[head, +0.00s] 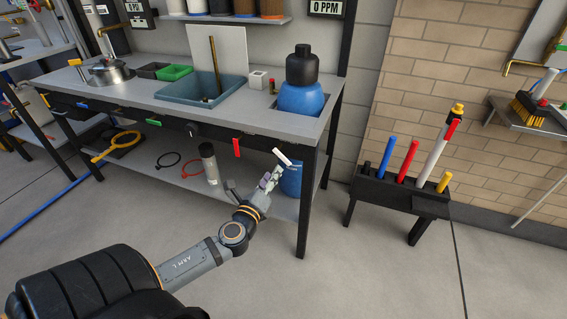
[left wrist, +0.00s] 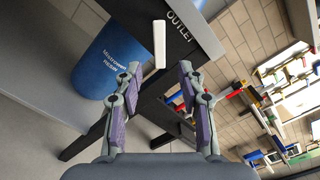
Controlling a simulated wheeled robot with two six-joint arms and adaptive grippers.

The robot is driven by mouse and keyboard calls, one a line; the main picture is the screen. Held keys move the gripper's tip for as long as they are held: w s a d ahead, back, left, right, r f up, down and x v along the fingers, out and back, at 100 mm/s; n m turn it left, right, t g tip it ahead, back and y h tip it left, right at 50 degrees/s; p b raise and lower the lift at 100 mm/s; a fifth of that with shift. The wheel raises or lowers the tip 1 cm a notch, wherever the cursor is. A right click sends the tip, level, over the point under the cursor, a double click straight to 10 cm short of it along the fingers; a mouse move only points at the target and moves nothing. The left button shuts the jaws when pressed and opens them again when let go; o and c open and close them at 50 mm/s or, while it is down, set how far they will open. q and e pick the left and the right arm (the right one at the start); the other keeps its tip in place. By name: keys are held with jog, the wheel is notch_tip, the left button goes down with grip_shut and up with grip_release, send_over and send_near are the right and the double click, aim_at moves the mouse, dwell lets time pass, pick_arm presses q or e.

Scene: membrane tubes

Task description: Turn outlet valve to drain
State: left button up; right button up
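The outlet valve's white handle (head: 282,157) is at the right end of the bench's front rail. In the left wrist view the white handle (left wrist: 159,44) stands next to the OUTLET label (left wrist: 181,25) on the dark rail. My left gripper (head: 271,179) is close to the handle, just below it in the head view. In the left wrist view my left gripper (left wrist: 160,68) is open and empty, its fingertips either side of the handle's lower end. I cannot tell whether they touch it. My right gripper is out of view.
A blue resin vessel (left wrist: 110,62) stands under the bench behind the valve. The bench leg (head: 307,205) is close to my gripper. A black rack of coloured tubes (head: 385,188) stands right.

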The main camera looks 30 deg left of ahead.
aim_at(282, 158)
pick_arm(q)
jog(key=x, duration=0.9)
jog(key=shift+w, duration=0.4)
grip_shut()
